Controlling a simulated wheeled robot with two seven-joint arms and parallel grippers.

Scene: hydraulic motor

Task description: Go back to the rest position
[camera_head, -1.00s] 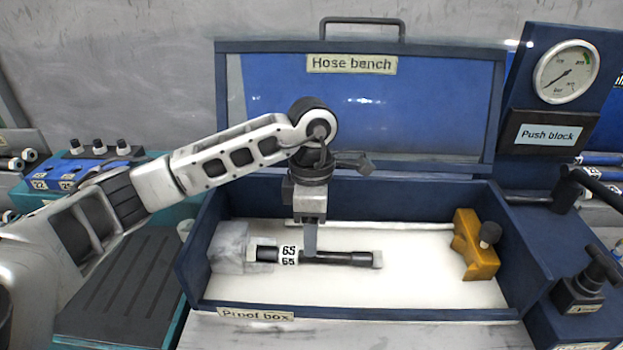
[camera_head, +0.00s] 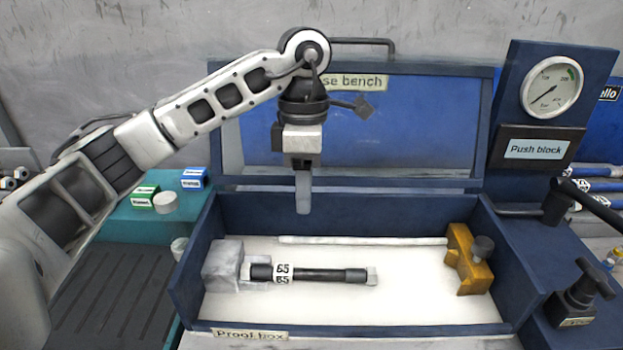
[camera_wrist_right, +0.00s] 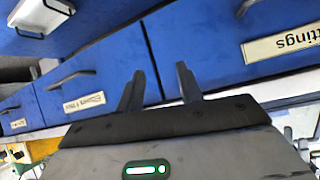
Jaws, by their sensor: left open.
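My left gripper (camera_head: 303,192) comes in from the left in the head view. It points down, open and empty, above the back part of the proof box (camera_head: 350,332). A black hose piece (camera_head: 330,275) with a white "65" label lies in the box. Its left end meets a grey block (camera_head: 222,266), and its right end has a light metal fitting. The gripper is apart from the hose. My right gripper (camera_wrist_right: 160,88) shows only in the right wrist view. Its two fingers are apart with nothing between them, in front of blue drawers (camera_wrist_right: 95,75).
The box's raised lid (camera_head: 400,130) stands behind my left gripper. A yellow block (camera_head: 468,262) sits at the box's right end. A gauge (camera_head: 552,87) and push block panel stand at the right. Small blue and green boxes (camera_head: 145,195) lie on the teal surface at the left.

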